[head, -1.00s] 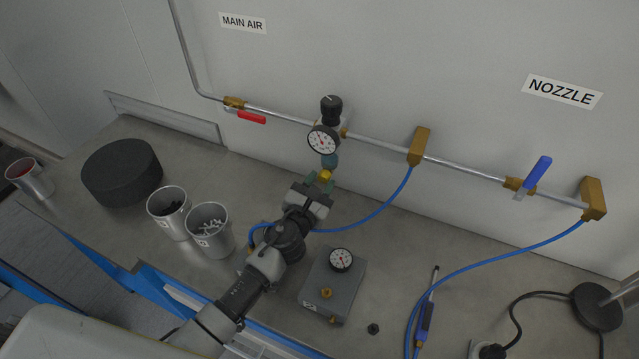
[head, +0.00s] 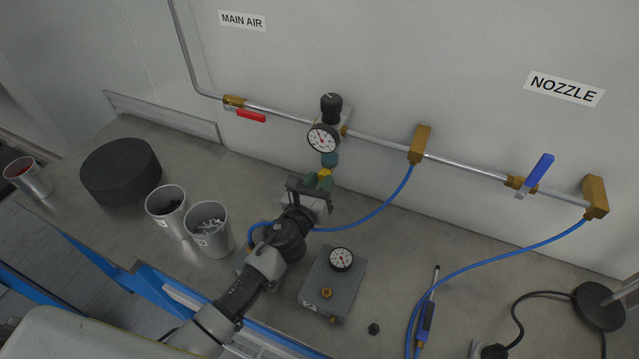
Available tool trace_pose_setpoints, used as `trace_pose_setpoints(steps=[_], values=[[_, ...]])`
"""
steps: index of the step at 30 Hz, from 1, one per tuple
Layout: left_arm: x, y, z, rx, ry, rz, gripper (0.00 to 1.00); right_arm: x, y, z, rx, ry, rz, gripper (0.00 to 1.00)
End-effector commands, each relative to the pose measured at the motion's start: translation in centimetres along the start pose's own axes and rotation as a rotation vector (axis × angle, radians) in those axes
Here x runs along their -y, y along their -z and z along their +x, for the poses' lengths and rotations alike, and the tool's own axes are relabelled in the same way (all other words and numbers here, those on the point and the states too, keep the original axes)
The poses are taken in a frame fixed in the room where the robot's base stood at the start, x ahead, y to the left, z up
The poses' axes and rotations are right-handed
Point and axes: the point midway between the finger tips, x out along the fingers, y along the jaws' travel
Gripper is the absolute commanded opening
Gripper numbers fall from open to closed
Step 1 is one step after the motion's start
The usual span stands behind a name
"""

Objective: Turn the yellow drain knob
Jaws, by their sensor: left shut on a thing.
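The yellow drain knob (head: 325,172) sits at the bottom of the regulator's teal bowl (head: 329,159), below a round gauge (head: 323,138) and a black top knob (head: 331,106). The fingers hide part of the knob. My right gripper does not show.
A metal pipe (head: 384,149) runs along the wall, with a red-handled valve (head: 250,115) and a blue-handled valve (head: 538,174). A blue hose (head: 378,207) hangs close right of my gripper. Metal cups (head: 208,228), a black round block (head: 121,171) and a grey gauge box (head: 331,285) stand on the bench.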

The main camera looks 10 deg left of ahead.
Motion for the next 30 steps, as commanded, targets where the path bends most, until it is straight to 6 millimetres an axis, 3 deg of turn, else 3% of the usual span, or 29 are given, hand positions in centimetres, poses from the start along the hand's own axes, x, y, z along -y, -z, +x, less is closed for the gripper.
trace_pose_setpoints(steps=[18,30], values=[[0.0,0.1,0.0,0.0,-0.001,-0.585,0.05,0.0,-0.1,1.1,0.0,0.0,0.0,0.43],[0.0,0.1,0.0,0.0,-0.001,-0.875,0.05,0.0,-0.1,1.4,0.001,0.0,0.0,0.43]])
